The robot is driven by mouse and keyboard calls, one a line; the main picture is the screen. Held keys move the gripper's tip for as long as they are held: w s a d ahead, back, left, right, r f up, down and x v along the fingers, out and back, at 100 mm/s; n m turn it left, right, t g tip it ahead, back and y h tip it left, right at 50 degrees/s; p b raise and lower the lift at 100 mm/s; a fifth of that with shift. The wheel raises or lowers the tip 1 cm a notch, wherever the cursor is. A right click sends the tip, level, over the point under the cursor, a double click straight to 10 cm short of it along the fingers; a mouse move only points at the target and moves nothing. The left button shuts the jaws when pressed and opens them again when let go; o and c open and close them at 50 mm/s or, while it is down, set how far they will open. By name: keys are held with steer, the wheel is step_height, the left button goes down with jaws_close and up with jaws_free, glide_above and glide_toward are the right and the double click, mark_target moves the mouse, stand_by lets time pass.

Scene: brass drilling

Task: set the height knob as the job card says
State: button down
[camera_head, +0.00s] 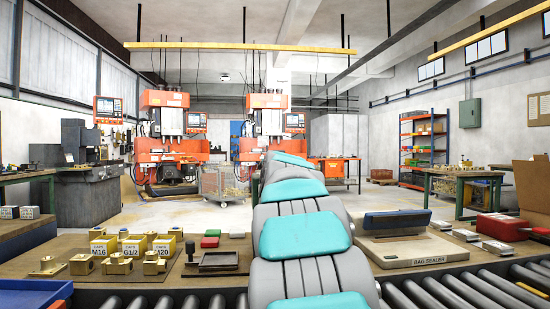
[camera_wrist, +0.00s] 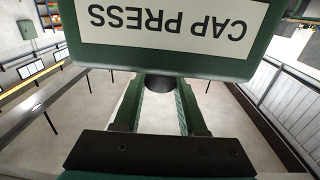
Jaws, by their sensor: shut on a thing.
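In the wrist view, the green cap press (camera_wrist: 262,50) fills the top, with a white label reading CAP PRESS upside down. A dark round knob (camera_wrist: 160,82) sticks out from its edge, at the middle. My gripper (camera_wrist: 160,96) has its two green fingers on either side of this knob and is shut on it. The knob's face and any scale or mark on it are hidden. In the head view my own arm rises through the middle and hides the press, the knob and my gripper. I can make out no readable job card.
In the head view, yellow bins (camera_head: 134,245) marked M16, G1/2 and M20 stand at left behind brass fittings (camera_head: 81,264). A bag sealer (camera_head: 416,246) sits right of my arm. A roller conveyor (camera_head: 450,290) runs along the front. Orange drilling machines (camera_head: 168,140) stand behind.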

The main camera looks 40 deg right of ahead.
steer(key=shift+d+r+m+g+h+p, duration=0.15)
steer(key=shift+m+g+h+p, duration=0.6)
steer(key=shift+m+g+h, duration=1.55)
steer(key=shift+g+h, duration=0.2)
steer(key=shift+g, duration=0.1)
steer(key=shift+w+a+m+g+h, duration=0.1)
steer(key=shift+a+m+g+h, duration=0.1)
steer(key=shift+m+g+h, duration=0.4)
steer(key=shift+f+m+g+h, duration=0.2)
steer(key=shift+m+g+h, duration=0.2)
steer(key=shift+m+g, duration=0.7)
steer(key=shift+d+m+g+h, duration=0.1)
steer(key=shift+m+g+h, duration=0.2)
steer(key=shift+g, duration=0.9)
steer(key=shift+c, duration=2.3)
jaws_free()
